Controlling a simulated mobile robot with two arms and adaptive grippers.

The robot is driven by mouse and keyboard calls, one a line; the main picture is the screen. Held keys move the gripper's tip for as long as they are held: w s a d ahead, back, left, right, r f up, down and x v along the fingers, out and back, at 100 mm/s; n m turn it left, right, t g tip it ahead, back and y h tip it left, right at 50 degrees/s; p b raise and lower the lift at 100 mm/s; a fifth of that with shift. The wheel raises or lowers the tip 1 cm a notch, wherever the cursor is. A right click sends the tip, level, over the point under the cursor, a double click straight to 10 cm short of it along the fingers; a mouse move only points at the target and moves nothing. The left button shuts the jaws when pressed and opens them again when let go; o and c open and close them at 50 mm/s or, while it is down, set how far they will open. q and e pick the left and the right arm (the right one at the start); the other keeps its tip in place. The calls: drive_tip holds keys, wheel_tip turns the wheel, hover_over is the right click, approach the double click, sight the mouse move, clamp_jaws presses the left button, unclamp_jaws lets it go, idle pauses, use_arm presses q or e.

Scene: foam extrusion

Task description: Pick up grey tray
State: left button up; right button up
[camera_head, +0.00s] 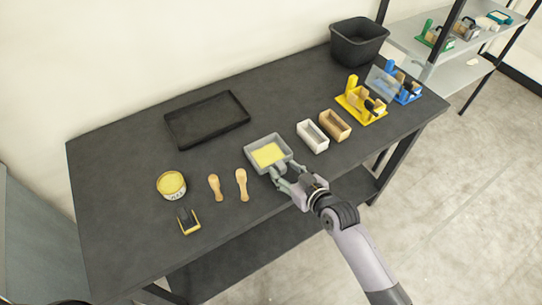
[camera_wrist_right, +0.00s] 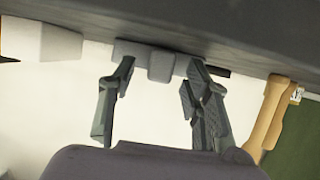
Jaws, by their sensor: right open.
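The grey tray (camera_head: 281,143) sits on the dark table with a yellow slab in it. My right gripper (camera_head: 283,177) is open at the tray's near edge, with its fingers spread close to the rim. In the right wrist view, the grey tray's edge (camera_wrist_right: 130,48) and a small block-like tab (camera_wrist_right: 161,66) show between and beyond the open fingers (camera_wrist_right: 155,85). I cannot tell whether the fingers touch the tray. My left gripper is not visible.
A white box (camera_head: 313,137) and a tan box (camera_head: 335,125) stand just right of the tray. Two wooden scoops (camera_head: 241,185) and a yellow-filled can (camera_head: 171,185) lie left. A black tray (camera_head: 207,118) and black bin (camera_head: 358,42) are farther back.

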drive_tip(key=shift+c, duration=0.2)
clamp_jaws()
drive_tip(key=shift+r, duration=0.1)
idle(0.4)
